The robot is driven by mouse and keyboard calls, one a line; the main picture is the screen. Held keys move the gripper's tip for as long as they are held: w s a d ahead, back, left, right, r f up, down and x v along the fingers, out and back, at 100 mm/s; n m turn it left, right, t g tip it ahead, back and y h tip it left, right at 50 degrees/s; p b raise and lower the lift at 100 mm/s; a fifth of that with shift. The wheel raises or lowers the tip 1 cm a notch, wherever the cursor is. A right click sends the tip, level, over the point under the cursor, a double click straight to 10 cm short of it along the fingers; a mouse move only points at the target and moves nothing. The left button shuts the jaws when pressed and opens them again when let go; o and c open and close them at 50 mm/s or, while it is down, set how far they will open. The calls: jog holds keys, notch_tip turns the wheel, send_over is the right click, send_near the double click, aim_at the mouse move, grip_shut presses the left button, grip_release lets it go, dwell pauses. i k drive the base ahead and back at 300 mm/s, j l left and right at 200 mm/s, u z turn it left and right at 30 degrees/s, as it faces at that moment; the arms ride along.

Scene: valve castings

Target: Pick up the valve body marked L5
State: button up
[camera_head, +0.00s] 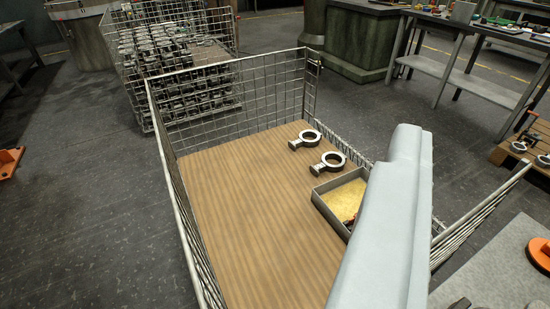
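Two grey ring-shaped valve bodies, each with a short stem to the left, lie on the wooden floor of a wire-mesh crate (232,108). The farther valve body (308,138) is near the crate's back right corner. The nearer valve body (329,161) lies just in front of it, close to the right mesh side. No L5 mark can be read on either one. My pale grey arm crosses the lower right of the picture and hides part of the crate. My gripper is not in view.
A shallow tray (322,204) with yellowish contents sits in the crate, partly behind my arm. The crate's left floor is bare. Another mesh crate (234,22) with many stacked castings stands behind. Workbenches (475,50) stand back right; a grey surface with an orange part (540,254) is front right.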

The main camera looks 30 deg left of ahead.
aim_at(315, 170)
jog(key=u, duration=0.35)
jog(key=k+j, duration=0.1)
jog(key=j, duration=0.4)
jog(key=j+z, duration=0.2)
jog(key=j, duration=0.6)
jog(key=k+j+z, duration=0.15)
jog(key=j, duration=0.65)
jog(key=i+j+z, duration=0.15)
jog(key=i+j, duration=0.2)
jog(key=i+j+z, duration=0.15)
jog(key=i+j, duration=0.2)
jog(key=j, duration=0.25)
jog(key=i+z, duration=0.1)
jog(key=i, duration=0.3)
